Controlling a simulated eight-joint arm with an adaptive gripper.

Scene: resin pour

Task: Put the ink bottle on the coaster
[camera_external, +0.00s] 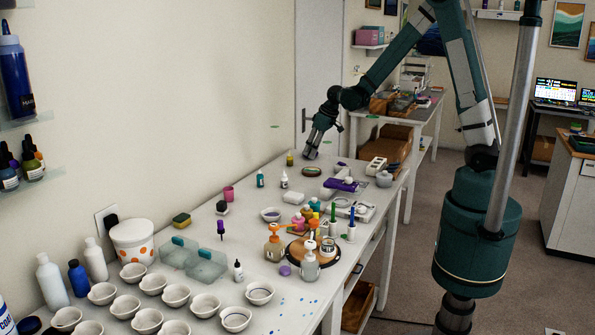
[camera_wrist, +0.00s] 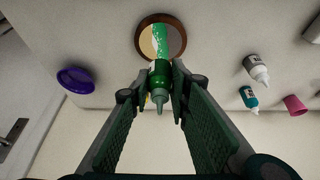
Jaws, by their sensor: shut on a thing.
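The ink bottle (camera_wrist: 159,76) is green with a narrow pointed tip. In the wrist view it is between the fingertips of my gripper (camera_wrist: 160,71), which is shut on it, tip towards the camera. The round coaster (camera_wrist: 177,22) has a brown rim and a green speckled band, and shows just beyond the bottle. In the external view the coaster (camera_external: 312,171) lies on the far part of the table, and my gripper (camera_external: 310,155) points down just behind it. The bottle is not clear there, and I cannot tell its gap to the coaster.
A purple dish (camera_wrist: 75,80) lies left of the coaster in the wrist view. A teal bottle (camera_external: 260,179), a white bottle (camera_external: 284,180) and a small olive bottle (camera_external: 290,160) stand nearby. Bowls, pumps and other bottles crowd the table's near part.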

